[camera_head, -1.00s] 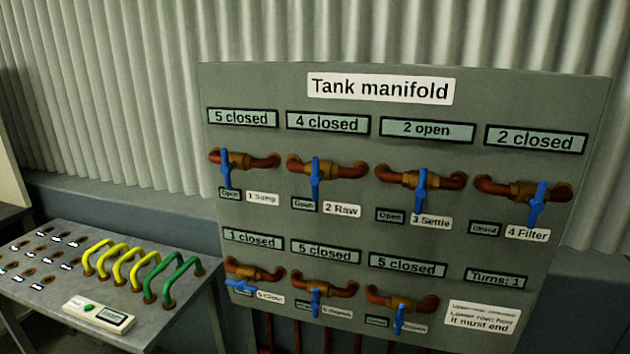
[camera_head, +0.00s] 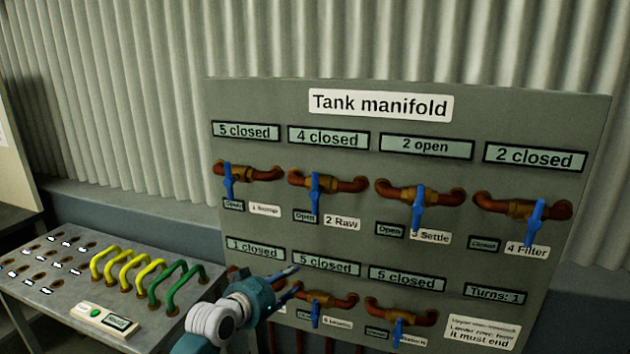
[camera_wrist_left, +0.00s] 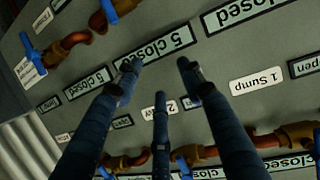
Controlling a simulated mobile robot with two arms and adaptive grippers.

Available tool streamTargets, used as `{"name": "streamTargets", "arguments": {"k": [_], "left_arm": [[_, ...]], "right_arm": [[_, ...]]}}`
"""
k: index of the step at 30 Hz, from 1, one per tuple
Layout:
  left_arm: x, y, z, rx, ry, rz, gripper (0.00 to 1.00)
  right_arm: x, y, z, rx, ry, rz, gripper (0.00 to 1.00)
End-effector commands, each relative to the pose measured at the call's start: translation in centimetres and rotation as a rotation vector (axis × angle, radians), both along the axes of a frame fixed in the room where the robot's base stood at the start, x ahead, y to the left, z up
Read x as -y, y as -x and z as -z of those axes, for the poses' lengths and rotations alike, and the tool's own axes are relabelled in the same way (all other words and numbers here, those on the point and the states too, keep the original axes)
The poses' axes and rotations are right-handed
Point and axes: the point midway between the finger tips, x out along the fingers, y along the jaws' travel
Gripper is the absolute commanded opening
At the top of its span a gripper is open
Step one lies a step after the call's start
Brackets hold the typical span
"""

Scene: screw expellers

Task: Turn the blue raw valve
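The raw valve's blue handle (camera_head: 315,190) hangs straight down from its brass and copper pipe, second from left in the upper row. Its label "2 Raw" (camera_head: 342,222) sits below, next to a small "Open" sign (camera_head: 305,216); the display above it reads "4 closed" (camera_head: 328,138). My left gripper (camera_head: 293,280) is below that valve, in front of the lower row, and touches no handle that I can see. The left wrist view shows its three fingers (camera_wrist_left: 160,78) spread and empty before the panel. My right gripper is not in view.
Neighbouring blue handles, sump (camera_head: 228,182) and settle (camera_head: 418,210), flank the raw valve. Lower-row valves (camera_head: 318,302) are close to my gripper. A table (camera_head: 45,300) with yellow and green hoops (camera_head: 172,283) stands at left.

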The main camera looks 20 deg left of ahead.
Motion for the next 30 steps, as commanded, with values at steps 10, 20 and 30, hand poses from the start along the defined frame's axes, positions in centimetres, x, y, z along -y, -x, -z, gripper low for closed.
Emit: {"name": "streamTargets", "arguments": {"k": [10,20,30], "left_arm": [[3.2,2.6,-23.9,0.327,-0.022,0.137,0.39],[4.5,-0.4,-25.4,0.342,-0.020,0.146,0.39],[6.2,-6.1,-25.2,0.343,-0.021,0.146,0.39]], "right_arm": [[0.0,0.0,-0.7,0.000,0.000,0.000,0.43],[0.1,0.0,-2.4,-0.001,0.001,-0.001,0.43],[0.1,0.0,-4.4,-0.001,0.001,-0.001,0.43]]}}
